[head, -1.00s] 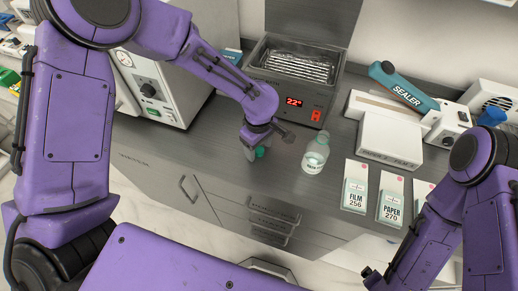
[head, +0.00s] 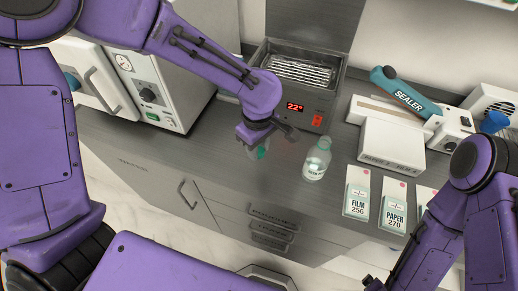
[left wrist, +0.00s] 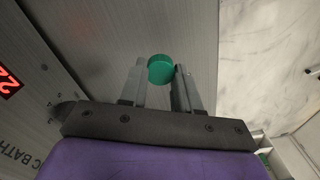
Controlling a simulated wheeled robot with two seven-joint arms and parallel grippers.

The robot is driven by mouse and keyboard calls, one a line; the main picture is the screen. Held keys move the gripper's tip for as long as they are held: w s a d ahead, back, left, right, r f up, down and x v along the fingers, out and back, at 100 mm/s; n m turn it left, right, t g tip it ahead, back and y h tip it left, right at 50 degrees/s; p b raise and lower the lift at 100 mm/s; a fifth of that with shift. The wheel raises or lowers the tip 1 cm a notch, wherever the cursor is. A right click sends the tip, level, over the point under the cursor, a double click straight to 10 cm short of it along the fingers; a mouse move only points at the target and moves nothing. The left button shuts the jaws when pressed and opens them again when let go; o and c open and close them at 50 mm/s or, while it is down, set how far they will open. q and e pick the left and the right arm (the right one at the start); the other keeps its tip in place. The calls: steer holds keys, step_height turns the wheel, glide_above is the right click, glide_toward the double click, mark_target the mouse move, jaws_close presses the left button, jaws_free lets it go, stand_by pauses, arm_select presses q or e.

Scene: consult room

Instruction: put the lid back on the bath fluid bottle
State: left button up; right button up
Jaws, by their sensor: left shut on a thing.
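The bath fluid bottle (head: 317,162) is clear with a pale label and stands upright on the grey counter, with no lid visible on its neck. My left gripper (head: 254,151) is to the left of the bottle, apart from it. It is shut on the green lid (head: 263,152), which also shows between the fingertips in the left wrist view (left wrist: 161,69). The lid is above the counter near its front edge; its exact height is hard to tell. My right gripper (head: 371,284) shows only as a dark part at the bottom, and its fingers are not clear.
The steel bath (head: 308,105) with a red display stands behind my left gripper. FILM (head: 357,190) and PAPER (head: 393,203) boxes lie right of the bottle. A white box (head: 391,145) and a teal sealer (head: 405,92) are behind them. Counter around the bottle is clear.

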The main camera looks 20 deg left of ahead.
arm_select(q)
steer(key=s+d+r+p, duration=0.1)
steer(key=s+d+r, duration=0.1)
steer(key=s+r, duration=0.4)
steer(key=s, duration=0.5)
steer(key=shift+d+r, duration=0.25)
arm_select(e)
steer(key=shift+r, duration=0.6)
steer(key=shift+c, duration=0.3)
